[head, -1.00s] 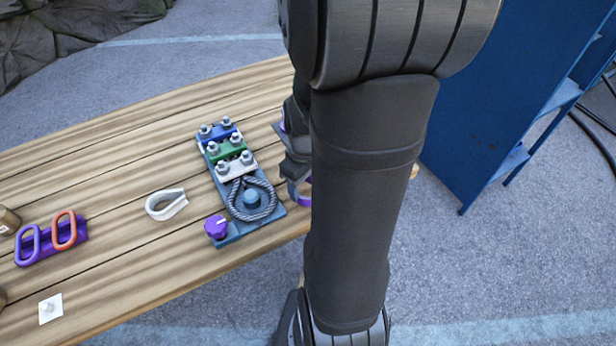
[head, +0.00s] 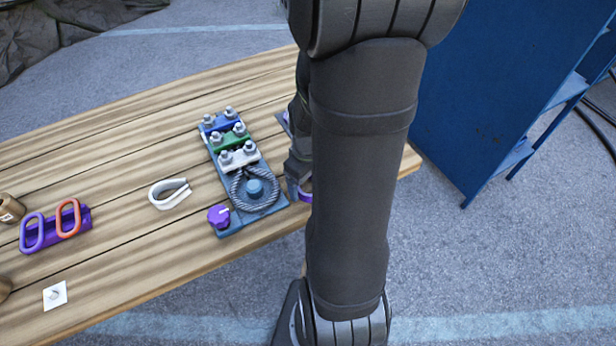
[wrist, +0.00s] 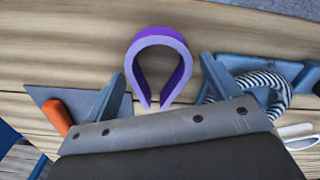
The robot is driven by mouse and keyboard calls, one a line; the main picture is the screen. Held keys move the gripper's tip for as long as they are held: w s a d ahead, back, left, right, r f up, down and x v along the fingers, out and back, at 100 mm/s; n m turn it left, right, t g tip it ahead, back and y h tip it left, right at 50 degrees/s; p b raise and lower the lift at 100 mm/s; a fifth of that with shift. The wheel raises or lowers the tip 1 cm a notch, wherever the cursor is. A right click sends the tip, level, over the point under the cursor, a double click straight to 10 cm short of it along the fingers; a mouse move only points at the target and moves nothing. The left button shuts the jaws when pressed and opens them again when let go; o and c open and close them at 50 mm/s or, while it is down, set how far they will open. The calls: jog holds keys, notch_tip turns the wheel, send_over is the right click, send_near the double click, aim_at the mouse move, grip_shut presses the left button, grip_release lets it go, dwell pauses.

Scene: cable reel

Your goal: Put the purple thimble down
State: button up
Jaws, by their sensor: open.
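The purple thimble (wrist: 160,55) is a U-shaped loop lying on the wooden table in the wrist view, its open ends toward my gripper. My gripper (wrist: 160,85) is open, one finger on each side of the thimble, with gaps between the fingers and the loop. In the head view my arm covers most of the gripper (head: 298,185), and only a small purple piece of the thimble (head: 306,196) shows beside it, near the table's right edge.
A blue fixture (head: 240,225) with clamps and a rope loop (head: 255,190) stands left of my gripper. A white thimble (head: 169,194) lies further left, near a purple rack (head: 60,236). A grey plate with an orange handle (wrist: 57,115) lies left in the wrist view.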

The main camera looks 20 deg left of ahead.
jog(key=shift+r, duration=0.1)
notch_tip(320, 180, up, 12)
dwell(0.5)
notch_tip(320, 180, down, 12)
jog(key=shift+f, duration=0.1)
jog(key=shift+r, duration=0.75)
dwell(0.4)
